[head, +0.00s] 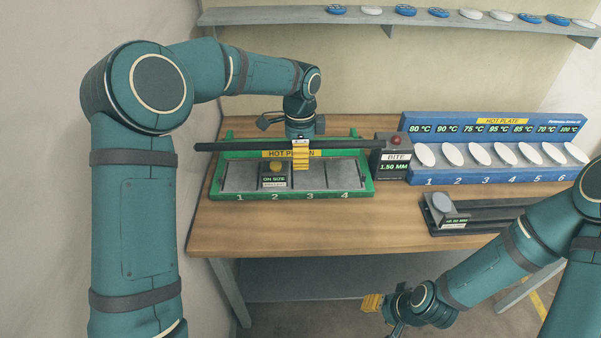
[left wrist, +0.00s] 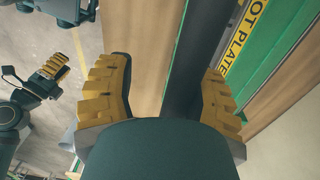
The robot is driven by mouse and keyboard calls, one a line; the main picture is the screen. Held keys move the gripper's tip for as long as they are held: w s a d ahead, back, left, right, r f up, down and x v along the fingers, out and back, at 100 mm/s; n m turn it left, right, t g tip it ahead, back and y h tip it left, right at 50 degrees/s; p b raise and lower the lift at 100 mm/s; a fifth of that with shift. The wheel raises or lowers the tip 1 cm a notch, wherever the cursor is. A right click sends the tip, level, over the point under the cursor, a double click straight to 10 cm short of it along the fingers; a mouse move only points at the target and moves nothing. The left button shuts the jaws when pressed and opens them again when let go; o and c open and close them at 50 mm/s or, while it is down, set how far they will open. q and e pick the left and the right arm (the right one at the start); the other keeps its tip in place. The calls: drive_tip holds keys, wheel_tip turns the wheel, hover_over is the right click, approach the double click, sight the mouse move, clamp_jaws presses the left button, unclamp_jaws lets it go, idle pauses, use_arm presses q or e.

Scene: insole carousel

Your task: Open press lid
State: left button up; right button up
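The press is a green-framed unit (head: 214,186) on the wooden table, with a "HOT PLATEN" label and grey plates numbered 1 to 4. A long black bar (head: 235,147) crosses above it; it also shows in the left wrist view (left wrist: 188,75). I cannot tell how the bar joins the lid. My left gripper (head: 302,156) is over the middle of the press at the bar. In the left wrist view its yellow fingers (left wrist: 165,95) are apart, one on each side of the bar, with gaps visible. My right gripper (head: 372,303) hangs low in front of the table.
A black box (head: 277,181) with a yellow knob sits around position 2. A "BITE 1.50 MM" box (head: 395,160) with a red button adjoins the press's right end. A blue rack (head: 490,172) of white insoles stands right, a black rail fixture (head: 465,214) before it. A shelf (head: 300,16) runs behind.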

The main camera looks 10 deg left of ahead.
use_arm(q)
drive_tip(key=shift+s+f+t+b, duration=0.25)
drive_tip(key=shift+f+t+b, duration=0.05)
drive_tip(key=shift+f+b, duration=0.2)
use_arm(e)
drive_tip(key=shift+s+f, duration=0.2)
drive_tip(key=shift+f, duration=0.55)
use_arm(q)
drive_tip(key=shift+w+a+r+p, duration=0.1)
drive_tip(key=shift+w+r+p, duration=0.1)
drive_tip(key=shift+r+p, duration=1.55)
drive_tip(key=shift+w+r+p, duration=0.25)
drive_tip(key=shift+r+p, duration=1.35)
drive_tip(key=shift+r, duration=0.3)
drive_tip(key=shift+w+a+r+p, duration=0.1)
drive_tip(key=shift+w+r+p, duration=0.1)
drive_tip(key=shift+r+p, duration=1.55)
drive_tip(key=shift+w+r+p, duration=0.15)
drive_tip(key=shift+r+p, duration=0.9)
drive_tip(key=shift+r, duration=0.35)
drive_tip(key=shift+w+r, duration=0.1)
drive_tip(key=shift+r, duration=1)
use_arm(e)
wheel_tip(320, 180, up, 12)
